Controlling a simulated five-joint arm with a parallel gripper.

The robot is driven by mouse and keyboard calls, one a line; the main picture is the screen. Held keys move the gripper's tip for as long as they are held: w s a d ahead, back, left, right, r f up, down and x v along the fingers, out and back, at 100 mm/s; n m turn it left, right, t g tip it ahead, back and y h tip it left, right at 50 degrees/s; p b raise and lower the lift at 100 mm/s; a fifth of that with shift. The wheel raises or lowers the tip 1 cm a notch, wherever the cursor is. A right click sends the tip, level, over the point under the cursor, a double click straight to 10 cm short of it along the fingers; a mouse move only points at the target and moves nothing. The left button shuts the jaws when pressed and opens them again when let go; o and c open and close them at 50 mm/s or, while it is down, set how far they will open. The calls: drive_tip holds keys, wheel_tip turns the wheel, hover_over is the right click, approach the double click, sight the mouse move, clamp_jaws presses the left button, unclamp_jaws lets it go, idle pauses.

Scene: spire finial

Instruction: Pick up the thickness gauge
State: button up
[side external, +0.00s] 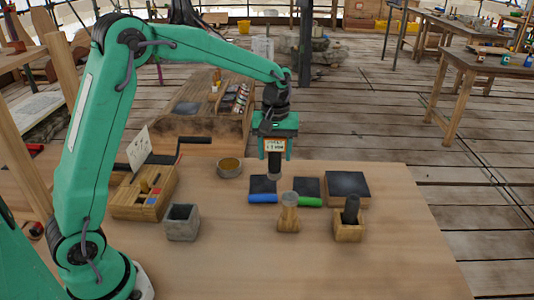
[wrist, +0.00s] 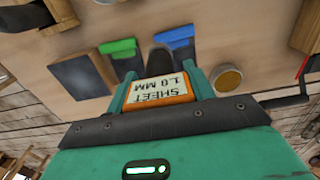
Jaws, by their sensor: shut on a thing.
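The thickness gauge (side external: 274,146) has an orange-edged label and a dark lower part. My gripper (side external: 274,155) is shut on it, with a green finger on each side, and it points down over the table near the blue-edged pad (side external: 262,190). I cannot tell from the side how high its tip is. In the wrist view the gauge (wrist: 156,92) sits between my fingers, its label reading "SHEET 1.0 MM" upside down. Its dark end (wrist: 160,60) points away from me, between the green-edged pad (wrist: 122,50) and the blue-edged pad.
A round tin (side external: 230,168), a grey cup (side external: 182,223) and a wooden tray (side external: 140,208) are left. The front right table is clear.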

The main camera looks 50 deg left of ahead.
drive_tip(key=shift+s+d+r, duration=0.25)
drive_tip(key=shift+d+r, duration=0.2)
drive_tip(key=shift+d, duration=0.25)
drive_tip(key=shift+s+d+r, duration=0.25)
drive_tip(key=shift+d+r, duration=0.15)
drive_tip(key=shift+d, duration=0.25)
drive_tip(key=shift+w, duration=0.2)
